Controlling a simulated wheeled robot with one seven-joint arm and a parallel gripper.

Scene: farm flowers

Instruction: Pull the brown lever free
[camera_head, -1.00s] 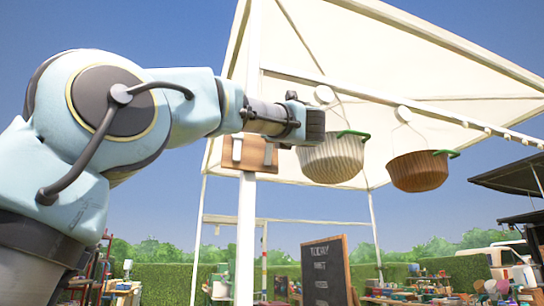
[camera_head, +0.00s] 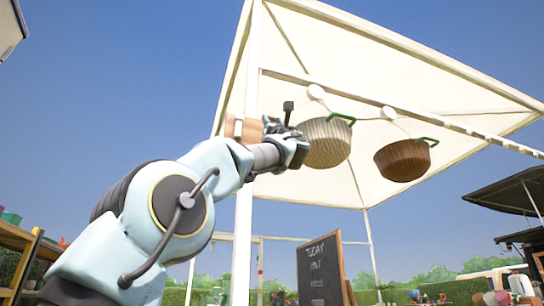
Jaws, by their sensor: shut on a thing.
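My gripper (camera_head: 284,132) is beside the white post, just right of the wooden board (camera_head: 251,131), and looks shut. A small dark piece with a wider head, which looks like the brown lever (camera_head: 288,106), sticks up at the jaws. Its lower end is hidden among the fingers, and I cannot tell whether it still touches the board. A pale upright piece (camera_head: 238,129) shows on the left part of the board. My arm and gripper hide the board's lower right part.
A pale hanging basket (camera_head: 327,143) is close to the right of my gripper. A brown hanging basket (camera_head: 403,160) is farther right. The white post (camera_head: 243,235) runs below the board. A chalkboard (camera_head: 321,270) stands lower right. Open sky is at the left.

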